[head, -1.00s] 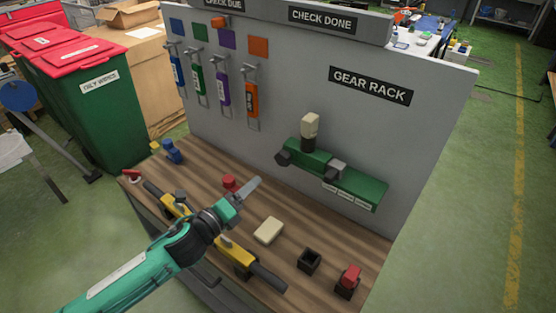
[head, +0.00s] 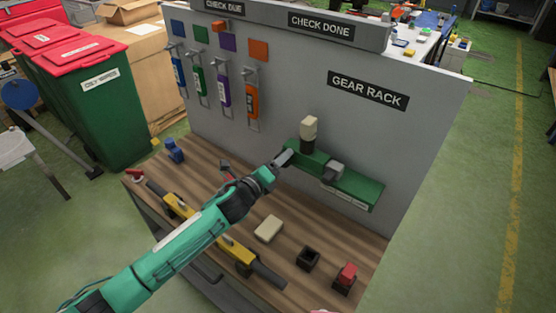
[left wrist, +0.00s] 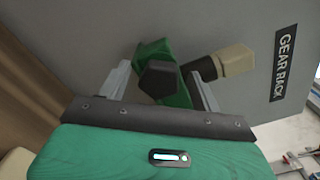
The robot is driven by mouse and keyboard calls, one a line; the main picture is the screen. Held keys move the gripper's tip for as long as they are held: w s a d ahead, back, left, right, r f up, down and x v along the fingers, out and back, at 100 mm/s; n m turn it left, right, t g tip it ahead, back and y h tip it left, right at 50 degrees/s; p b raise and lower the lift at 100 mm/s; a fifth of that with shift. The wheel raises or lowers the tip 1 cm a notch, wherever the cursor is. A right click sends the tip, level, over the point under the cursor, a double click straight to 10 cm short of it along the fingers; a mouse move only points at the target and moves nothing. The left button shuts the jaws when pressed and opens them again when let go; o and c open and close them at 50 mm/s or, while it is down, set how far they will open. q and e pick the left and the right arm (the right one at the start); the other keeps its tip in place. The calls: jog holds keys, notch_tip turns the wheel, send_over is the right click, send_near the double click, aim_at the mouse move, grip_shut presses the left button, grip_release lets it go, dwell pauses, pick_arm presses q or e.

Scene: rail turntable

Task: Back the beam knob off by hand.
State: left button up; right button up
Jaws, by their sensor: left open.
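A green beam (head: 352,188) is mounted on the grey panel under the GEAR RACK sign. A dark faceted knob (left wrist: 158,80) is at its left end, seen end-on in the left wrist view. In the head view my gripper mostly hides this knob. My left gripper (head: 284,158) is at that end of the beam. Its fingers (left wrist: 160,88) are open, one on each side of the knob; I cannot tell whether they touch it. A cream-topped black post (head: 308,131) stands up from the beam, and also shows right of the knob in the left wrist view (left wrist: 232,62).
Below, the wooden bench holds a yellow bar with black ends (head: 236,250), a cream block (head: 268,229), an open black box (head: 308,258) and a red-topped block (head: 346,275). Coloured tools, one of them orange (head: 252,101), hang on the panel at left.

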jog(key=shift+a, duration=0.2)
pick_arm(q)
jog(key=shift+c, duration=0.7)
jog(key=c, duration=0.8)
pick_arm(e)
jog(key=shift+a, duration=0.1)
pick_arm(q)
jog(key=shift+n, duration=0.3)
jog(key=shift+s+d+f+n+p, duration=0.15)
jog(key=shift+n+p, duration=0.3)
jog(key=shift+n, duration=3.2)
jog(key=shift+w+a+f+n+p, duration=0.15)
jog(key=shift+n+p, duration=0.35)
jog(key=shift+n, duration=3.2)
jog(key=shift+s+d+f+n+p, duration=0.15)
jog(key=shift+n+p, duration=0.3)
jog(key=shift+n, duration=3.2)
pick_arm(e)
jog(key=shift+d+r, duration=0.15)
jog(key=shift+r, duration=0.55)
jog(key=shift+d+r, duration=0.1)
jog(key=shift+r, duration=0.6)
